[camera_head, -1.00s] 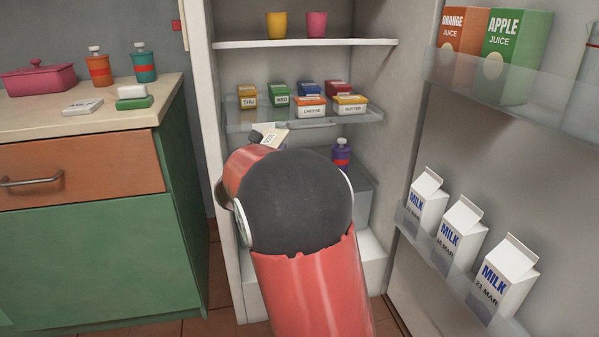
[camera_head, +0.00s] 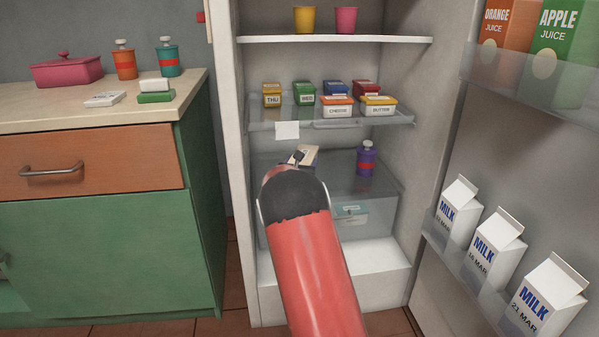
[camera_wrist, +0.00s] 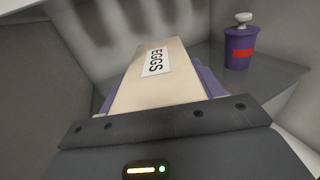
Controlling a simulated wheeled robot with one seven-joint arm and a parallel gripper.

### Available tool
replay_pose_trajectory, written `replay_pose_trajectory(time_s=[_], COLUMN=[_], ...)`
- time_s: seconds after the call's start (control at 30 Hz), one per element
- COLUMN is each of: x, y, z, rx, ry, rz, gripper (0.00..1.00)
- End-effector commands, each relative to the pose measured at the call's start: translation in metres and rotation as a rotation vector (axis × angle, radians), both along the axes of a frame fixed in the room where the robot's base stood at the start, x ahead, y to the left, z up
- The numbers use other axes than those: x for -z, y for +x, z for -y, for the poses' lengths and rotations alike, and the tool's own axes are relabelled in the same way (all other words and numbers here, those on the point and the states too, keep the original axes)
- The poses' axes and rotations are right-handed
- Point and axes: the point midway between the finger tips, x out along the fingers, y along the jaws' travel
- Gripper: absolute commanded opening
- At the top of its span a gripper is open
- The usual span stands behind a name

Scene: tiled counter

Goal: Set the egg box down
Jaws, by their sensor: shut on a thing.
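The egg box (camera_wrist: 150,82) is a long beige carton with a white EGGS label. My gripper (camera_wrist: 160,100) is shut on it in the wrist view, with purple finger pads at both sides of the box. In the head view the box (camera_head: 304,155) shows at the end of my arm, inside the open fridge below the middle shelf. My gripper is mostly hidden there behind my arm. The box is over or on the glass lower shelf (camera_head: 385,205); I cannot tell whether it touches.
A purple bottle (camera_head: 366,160) stands on the lower shelf to the right, also in the wrist view (camera_wrist: 240,45). The middle shelf (camera_head: 350,123) above holds several small boxes. Milk cartons (camera_head: 499,240) stand in the door at right.

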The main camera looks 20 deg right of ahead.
Motion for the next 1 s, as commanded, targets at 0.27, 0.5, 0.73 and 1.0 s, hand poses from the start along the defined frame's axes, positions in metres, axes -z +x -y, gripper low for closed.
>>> replay_pose_trajectory(time_s=[0.27,0.5,0.73,1.0], x=[-0.003,0.019,0.045,0.068], y=[0.057,0.059,0.059,0.063], z=[0.017,0.017,0.017,0.018], rx=[0.001,0.001,0.001,0.0], ry=[-0.002,-0.003,-0.001,-0.002], rz=[0.004,0.002,-0.001,0.005], gripper=[0.23,0.23,0.23,0.23])
